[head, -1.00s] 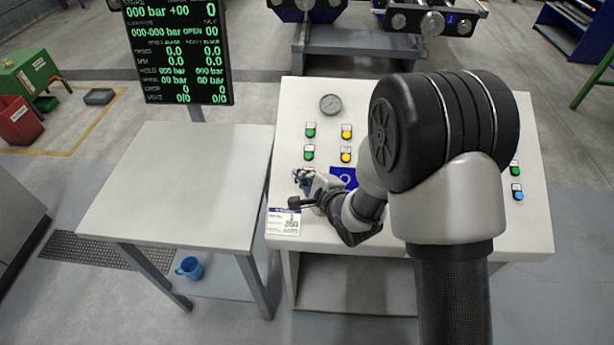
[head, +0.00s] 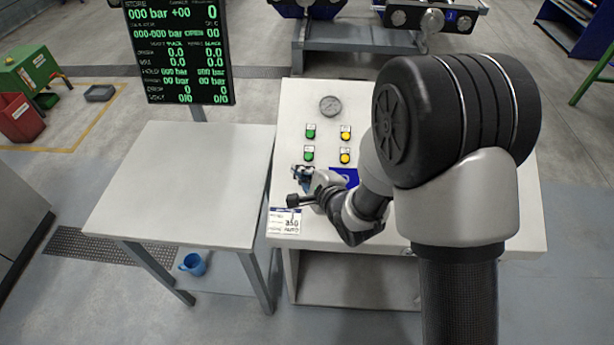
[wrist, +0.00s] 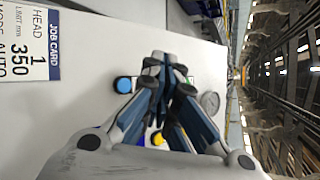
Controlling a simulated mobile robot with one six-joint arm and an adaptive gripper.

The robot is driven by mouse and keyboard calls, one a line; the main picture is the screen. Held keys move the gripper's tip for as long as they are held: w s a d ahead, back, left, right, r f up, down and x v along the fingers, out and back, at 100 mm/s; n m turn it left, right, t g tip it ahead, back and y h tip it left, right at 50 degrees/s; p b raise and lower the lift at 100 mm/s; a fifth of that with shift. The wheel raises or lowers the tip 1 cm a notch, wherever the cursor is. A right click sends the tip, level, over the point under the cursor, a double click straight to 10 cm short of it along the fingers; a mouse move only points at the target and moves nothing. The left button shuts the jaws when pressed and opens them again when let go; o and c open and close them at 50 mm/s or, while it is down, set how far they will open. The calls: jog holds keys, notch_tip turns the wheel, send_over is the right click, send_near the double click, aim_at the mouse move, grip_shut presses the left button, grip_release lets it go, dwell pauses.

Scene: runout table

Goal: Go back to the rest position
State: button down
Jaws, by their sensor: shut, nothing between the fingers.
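My gripper (head: 302,172) hangs over the left side of the white control panel (head: 320,240), with my arm bent in from the right. In the wrist view its blue-and-grey fingers (wrist: 165,72) are closed together and hold nothing. A blue button (wrist: 123,85) shows left of the fingers and a yellow button (wrist: 158,139) shows below them. Whether the fingers touch the panel I cannot tell. My arm hides much of the panel's right half.
Green buttons (head: 309,154), yellow buttons (head: 345,155) and a gauge (head: 330,105) are on the panel. A job card (head: 284,222) lies at its front left. The side table (head: 180,185) is bare. A blue mug (head: 193,263) sits below it. A display (head: 180,55) stands behind.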

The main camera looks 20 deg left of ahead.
jog(key=shift+w+d, duration=0.1)
jog(key=s+d+r+n+h, duration=0.1)
jog(key=d+r+n+h, duration=0.25)
jog(key=d+r, duration=0.5)
jog(key=s+d+r+n+h, duration=0.25)
jog(key=d+r+h, duration=0.2)
jog(key=d, duration=0.75)
jog(key=s+d+r+n+g, duration=0.1)
jog(key=s+d+n, duration=0.1)
jog(key=s, duration=0.5)
jog(key=s+d+r+n+g+h, duration=0.1)
jog(key=s+d+r+n+g, duration=0.1)
jog(key=s+d, duration=0.3)
jog(key=s+d+r+n+g, duration=0.1)
jog(key=s+d+n, duration=0.3)
jog(key=s, duration=0.6)
jog(key=shift+s+r+g, duration=0.2)
jog(key=shift+r+g, duration=0.2)
jog(key=shift+r, duration=0.15)
